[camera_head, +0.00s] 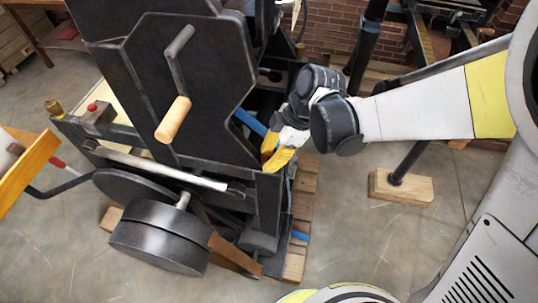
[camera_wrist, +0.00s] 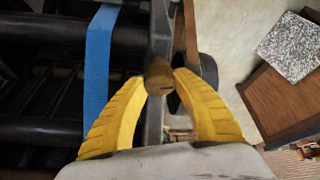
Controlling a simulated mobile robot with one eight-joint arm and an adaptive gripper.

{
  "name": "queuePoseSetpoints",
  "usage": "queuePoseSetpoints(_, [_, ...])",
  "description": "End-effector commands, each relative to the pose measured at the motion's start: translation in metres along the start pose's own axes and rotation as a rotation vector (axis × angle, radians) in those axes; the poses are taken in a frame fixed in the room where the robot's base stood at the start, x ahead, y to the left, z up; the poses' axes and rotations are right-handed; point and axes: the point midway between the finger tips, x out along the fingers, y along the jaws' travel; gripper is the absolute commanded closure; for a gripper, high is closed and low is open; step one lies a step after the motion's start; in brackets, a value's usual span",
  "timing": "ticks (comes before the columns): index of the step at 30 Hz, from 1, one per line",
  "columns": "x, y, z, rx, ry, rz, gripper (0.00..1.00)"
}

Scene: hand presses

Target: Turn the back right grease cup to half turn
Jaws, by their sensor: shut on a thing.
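My gripper (camera_head: 276,152) is at the right side of the black press (camera_head: 190,85), with its yellow fingers pointing down behind the frame's end. In the wrist view the two yellow fingers (camera_wrist: 158,80) are shut on a brass grease cup (camera_wrist: 157,73), one on each side. A dark line shows on the cup's near face. The cup sits at a grey metal bar (camera_wrist: 160,22). In the head view this held cup is hidden by the fingers and frame. Another brass cup (camera_head: 54,108) stands on the far left end of the press frame.
A blue strap (camera_wrist: 98,70) hangs left of the fingers. A crank with a wooden handle (camera_head: 173,119), a long steel bar (camera_head: 160,167) and a round black weight (camera_head: 160,238) are on the press's near side. A wooden block (camera_head: 402,189) lies on the floor at right. Bare floor shows in front.

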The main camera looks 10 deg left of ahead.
Motion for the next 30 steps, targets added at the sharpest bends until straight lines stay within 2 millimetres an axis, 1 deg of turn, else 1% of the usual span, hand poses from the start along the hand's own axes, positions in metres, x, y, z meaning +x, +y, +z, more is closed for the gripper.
queuePoseSetpoints(8, [0.001, -0.0011, 0.0005, 0.099, -0.006, 0.04, 0.96])
queuePoseSetpoints(21, [0.0011, -0.0011, 0.0002, 0.373, -0.016, 0.154, 0.96])
queuePoseSetpoints(30, [0.0009, -0.0007, 0.0006, 0.478, -0.02, 0.196, 0.96])
